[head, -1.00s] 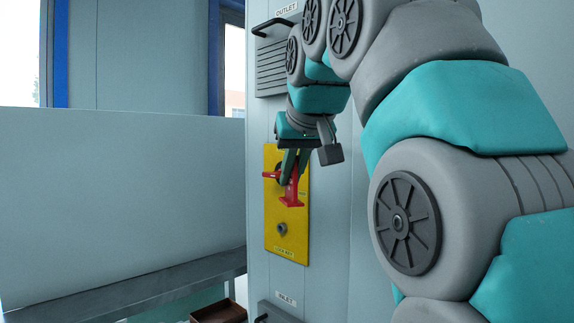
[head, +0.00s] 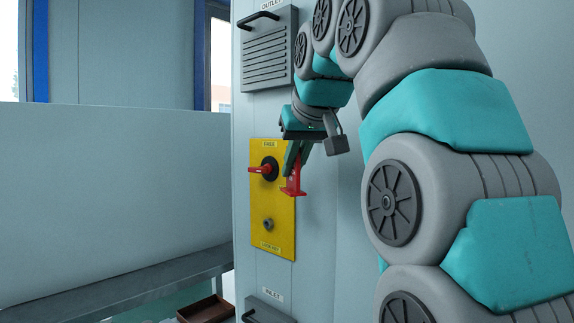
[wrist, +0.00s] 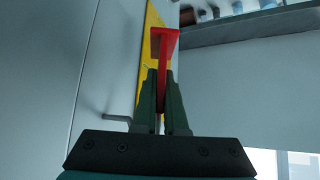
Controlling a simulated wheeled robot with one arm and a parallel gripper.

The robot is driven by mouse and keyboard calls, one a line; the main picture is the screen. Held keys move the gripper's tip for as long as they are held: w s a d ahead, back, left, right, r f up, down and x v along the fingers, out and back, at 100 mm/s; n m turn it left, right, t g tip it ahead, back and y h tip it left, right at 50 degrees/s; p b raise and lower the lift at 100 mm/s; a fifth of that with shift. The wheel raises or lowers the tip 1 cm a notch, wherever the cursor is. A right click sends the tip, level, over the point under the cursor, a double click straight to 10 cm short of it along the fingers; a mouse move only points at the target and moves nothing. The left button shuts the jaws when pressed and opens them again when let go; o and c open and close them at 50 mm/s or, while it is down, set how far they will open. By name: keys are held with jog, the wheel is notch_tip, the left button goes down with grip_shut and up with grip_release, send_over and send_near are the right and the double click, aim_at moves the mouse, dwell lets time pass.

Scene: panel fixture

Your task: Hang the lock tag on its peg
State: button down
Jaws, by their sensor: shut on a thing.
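The red lock tag (head: 293,187) is held in my gripper (head: 293,165), in front of the right edge of the yellow panel (head: 257,205). In the wrist view the tag (wrist: 163,62) stands out between the two green fingers of my gripper (wrist: 162,84), with its wide end away from me. A short grey round stub (head: 268,224), seemingly the peg, sticks out low on the yellow panel. The tag is above and right of it and apart from it. The fingers hide part of the tag.
A red handle (head: 261,170) on a black round base (head: 270,167) sits on the yellow panel, left of the tag. A louvred vent with a black handle (head: 268,55) is above. A grey low box (head: 268,309) is below. A brown tray (head: 205,309) lies lower left.

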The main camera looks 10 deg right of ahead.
jog(key=shift+w+d+f, duration=0.35)
jog(key=shift+w+d, duration=0.3)
jog(key=shift+d, duration=0.25)
jog(key=shift+w+d+f, duration=0.3)
jog(key=shift+w+d, duration=0.35)
jog(key=shift+d, duration=0.25)
jog(key=c, duration=0.9)
grip_release()
